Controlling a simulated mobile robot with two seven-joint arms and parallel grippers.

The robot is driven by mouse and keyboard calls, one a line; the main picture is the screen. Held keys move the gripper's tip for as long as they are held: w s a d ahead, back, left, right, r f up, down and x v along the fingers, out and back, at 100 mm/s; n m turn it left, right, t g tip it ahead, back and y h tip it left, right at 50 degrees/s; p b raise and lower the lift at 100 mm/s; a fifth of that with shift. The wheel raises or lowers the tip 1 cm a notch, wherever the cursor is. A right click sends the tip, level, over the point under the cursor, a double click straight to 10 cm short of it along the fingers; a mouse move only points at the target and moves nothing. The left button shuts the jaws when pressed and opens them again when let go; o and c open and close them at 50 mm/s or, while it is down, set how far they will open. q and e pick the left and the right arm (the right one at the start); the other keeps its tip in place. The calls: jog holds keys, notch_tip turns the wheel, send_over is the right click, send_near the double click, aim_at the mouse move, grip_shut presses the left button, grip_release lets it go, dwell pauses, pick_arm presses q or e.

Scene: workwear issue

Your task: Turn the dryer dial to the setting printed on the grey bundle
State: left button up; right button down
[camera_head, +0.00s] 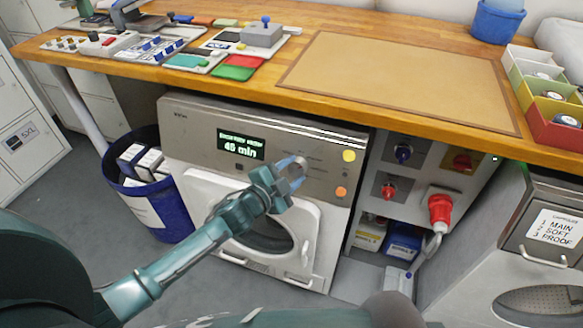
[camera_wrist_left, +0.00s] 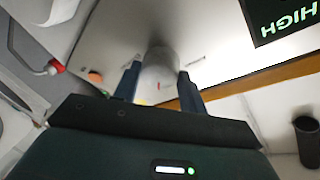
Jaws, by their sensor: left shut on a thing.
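The dryer (camera_head: 190,125) stands under the counter, its round door below a grey control panel. Its lit display (camera_head: 240,145) reads "45 min" under a smaller line that I cannot read surely. In the left wrist view, part of a display (camera_wrist_left: 285,15) shows "HIGH" upside down. My left gripper (camera_head: 291,170) is at the panel, right of the display, shut on the round dial (camera_wrist_left: 158,75), with one finger on either side. The dial's pointer and markings are too blurred to read. I cannot make out the grey bundle. My right gripper is out of view.
A yellow button (camera_head: 349,156) and an orange button (camera_head: 341,192) are right of the dial. The wooden counter (camera_head: 340,27) overhangs the panel. A blue bin (camera_head: 165,210) stands left. A red plug (camera_head: 440,208) and a second machine (camera_head: 545,240) are right.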

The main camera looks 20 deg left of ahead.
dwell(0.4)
pick_arm(q)
jog(key=o, duration=1)
jog(key=v, duration=1.3)
jog(key=shift+r+p, duration=0.1)
jog(key=shift+p, duration=0.3)
